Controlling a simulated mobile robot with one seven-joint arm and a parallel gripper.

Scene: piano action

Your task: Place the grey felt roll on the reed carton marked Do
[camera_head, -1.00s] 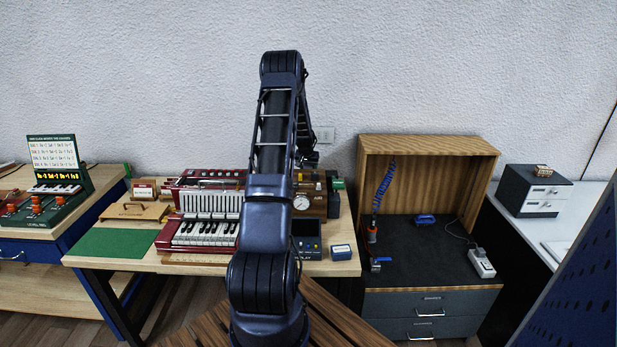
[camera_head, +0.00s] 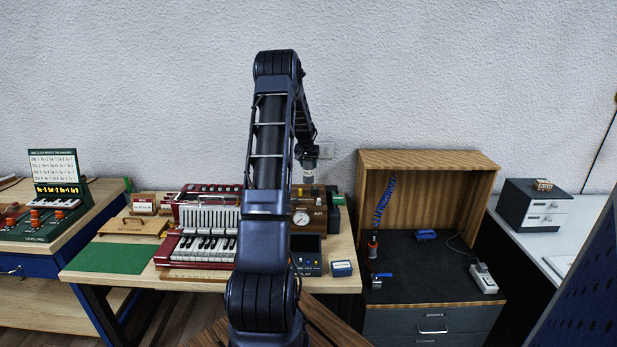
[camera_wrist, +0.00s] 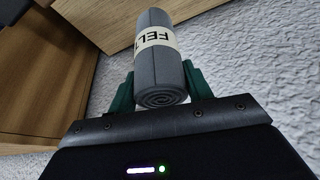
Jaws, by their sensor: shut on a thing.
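The grey felt roll (camera_wrist: 163,72) fills the middle of the wrist view, with a pale band lettered FELT around it. My gripper (camera_wrist: 158,88) is shut on it, one green finger on each side. In the head view my gripper (camera_head: 308,166) hangs above the back right of the workbench, small and partly behind my arm; the roll cannot be made out there. Small labelled boxes lie on the bench: a blue one (camera_head: 341,268) at front right and a red-and-white one (camera_head: 143,204) at back left. Their marks are too small to read, so I cannot tell which carton is marked Do.
A red accordion-like keyboard (camera_head: 205,240), a brown box with a round gauge (camera_head: 301,217) and a green mat (camera_head: 112,257) occupy the bench (camera_head: 215,284). An open-fronted wooden cabinet (camera_head: 430,160) stands right, with a blue coil, clamp and power strip inside.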

